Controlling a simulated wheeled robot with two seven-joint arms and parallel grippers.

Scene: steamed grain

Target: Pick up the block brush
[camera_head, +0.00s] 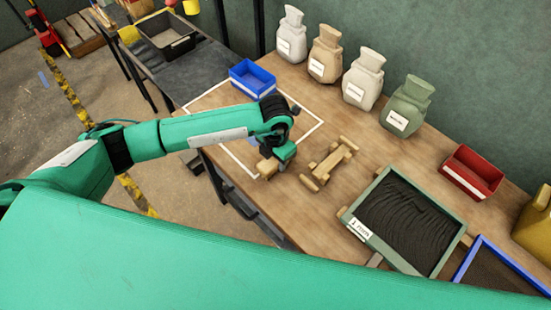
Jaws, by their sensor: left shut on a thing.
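The block brush (266,168) is a small tan wooden block at the front edge of the wooden table, inside the white outline. My left gripper (276,160) points down at the block and is shut on it. The gripper and wrist hide part of the block, so its bristles and any gap between it and the table cannot be told. My right gripper is not in view.
A wooden tool (330,163) lies just right of the gripper. A blue bin (252,78) stands behind it. A green-framed tray of dark sand (455,240) and a red bin (473,172) are to the right. Several sacks, including a green one (407,105), line the back.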

